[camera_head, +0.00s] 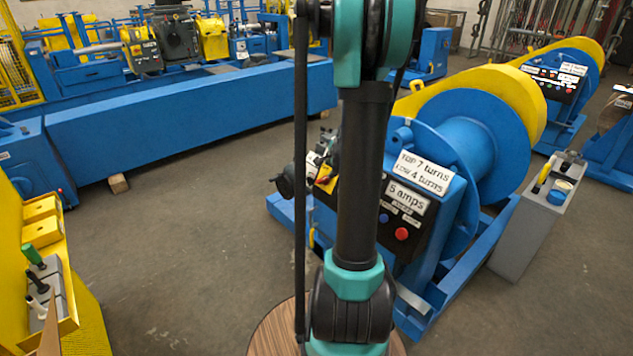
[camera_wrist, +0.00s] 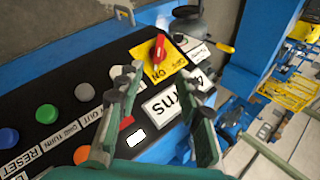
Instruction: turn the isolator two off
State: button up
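A red rotary handle (camera_wrist: 158,48) sits on a yellow plate with an "ON" label, on a black control panel. Its long axis runs roughly toward the ON lettering. I cannot read a number that marks it as isolator two. In the head view a small red and yellow switch (camera_head: 326,178) shows at the left end of the panel on the blue reel machine. My gripper (camera_wrist: 162,84) is open, with its two fingers spread over the panel. The handle is beyond the fingertips, and nothing is between them. In the head view my arm hides much of the panel.
The panel also has blue (camera_wrist: 8,138), green (camera_wrist: 46,114), grey (camera_wrist: 85,92) and orange (camera_wrist: 82,155) buttons. A grey box (camera_head: 530,225) stands right of the machine. Open floor (camera_head: 190,235) lies to the left. A yellow console (camera_head: 65,260) with levers is at far left.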

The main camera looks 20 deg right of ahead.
aim_at(322, 180)
jog(key=x, duration=1.6)
jog(key=shift+w+f, duration=0.15)
jog(key=shift+f, duration=0.05)
jog(key=shift+c, duration=0.6)
grip_shut()
